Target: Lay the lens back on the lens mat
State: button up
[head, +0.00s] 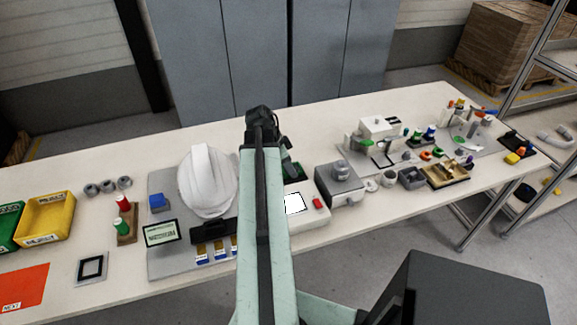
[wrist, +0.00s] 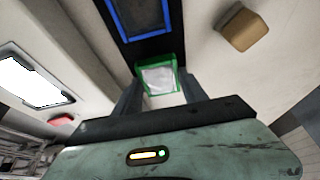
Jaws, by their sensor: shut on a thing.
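My gripper (wrist: 159,84) is shut on a small lens (wrist: 158,79) with a green frame and a pale, clear-looking middle. The lens sits between the two dark fingertips in the wrist view. Beyond it is a black mat (wrist: 150,48) with a blue rectangular outline, which looks like the lens mat. The lens overlaps the mat's near edge in this view; I cannot tell whether they touch. In the head view my arm hides the lens and most of the area around my gripper.
A white device with a lit screen (head: 294,203) and a red button (head: 317,203) stands right of my arm. A white helmet shell (head: 207,181) is to the left. A tan block (wrist: 243,28) lies right of the mat. A grey machine (head: 340,184) stands further right.

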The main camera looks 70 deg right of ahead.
jog(key=shift+f+b, duration=0.45)
jog(key=shift+f, duration=0.05)
dwell(0.3)
jog(key=o, duration=1.5)
jog(key=shift+c, duration=0.2)
jog(key=p+v, duration=0.7)
jog(key=shift+r, duration=0.25)
jog(key=shift+w+a+r, duration=0.1)
jog(key=shift+w+r, duration=0.05)
